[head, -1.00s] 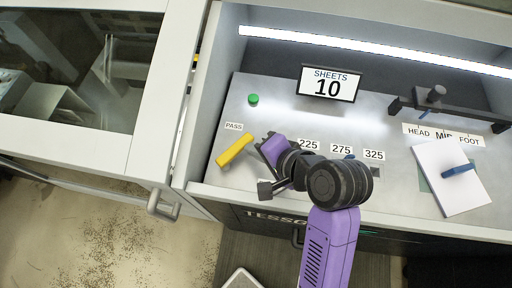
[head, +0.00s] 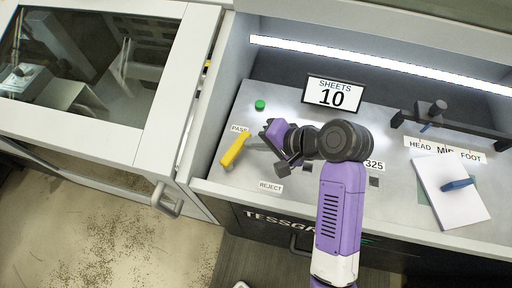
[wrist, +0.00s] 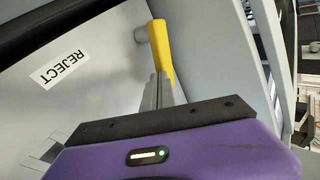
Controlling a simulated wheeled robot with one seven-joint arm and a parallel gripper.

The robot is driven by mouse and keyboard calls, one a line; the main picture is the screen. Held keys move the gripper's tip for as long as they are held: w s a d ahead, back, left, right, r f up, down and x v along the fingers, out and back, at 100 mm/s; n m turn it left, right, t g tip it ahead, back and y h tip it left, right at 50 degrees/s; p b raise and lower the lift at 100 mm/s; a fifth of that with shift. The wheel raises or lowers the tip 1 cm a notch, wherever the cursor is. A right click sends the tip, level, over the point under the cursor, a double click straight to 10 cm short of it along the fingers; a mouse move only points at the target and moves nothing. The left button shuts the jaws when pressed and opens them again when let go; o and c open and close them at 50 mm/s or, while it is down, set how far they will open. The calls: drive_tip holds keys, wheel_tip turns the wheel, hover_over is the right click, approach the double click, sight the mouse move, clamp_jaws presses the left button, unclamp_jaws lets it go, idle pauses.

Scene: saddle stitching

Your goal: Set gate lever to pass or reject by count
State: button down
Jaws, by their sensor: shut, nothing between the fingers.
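The yellow gate lever (head: 235,150) is on the left of the grey worktop, tilted with its upper end by the PASS label (head: 239,129). The REJECT label (head: 270,187) lies below it, towards the front edge. The counter sign (head: 333,92) reads SHEETS 10. My gripper (head: 257,144) is just right of the lever, shut with nothing between its fingers. In the wrist view the closed fingers (wrist: 157,92) overlap the lower part of the lever (wrist: 161,50); I cannot tell whether they touch it. The REJECT label also shows there (wrist: 60,70).
A green button (head: 260,105) is behind the lever. A paper stack (head: 448,195) with a blue piece (head: 457,185) on it lies at the right, below a dark rail (head: 455,125). My arm hides some number labels; 325 (head: 374,165) shows. A cabinet wall bounds the left.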

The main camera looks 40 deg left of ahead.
drive_tip(key=shift+w+a+n+g+h, duration=0.15)
drive_tip(key=shift+a+n+g+h, duration=0.15)
drive_tip(key=shift+a+n+g, duration=0.65)
drive_tip(key=shift+a+t, duration=0.15)
drive_tip(key=shift+t, duration=0.1)
drive_tip(key=shift+w+a, duration=0.1)
drive_tip(key=shift+r+p, duration=0.1)
drive_tip(key=shift+p, duration=0.3)
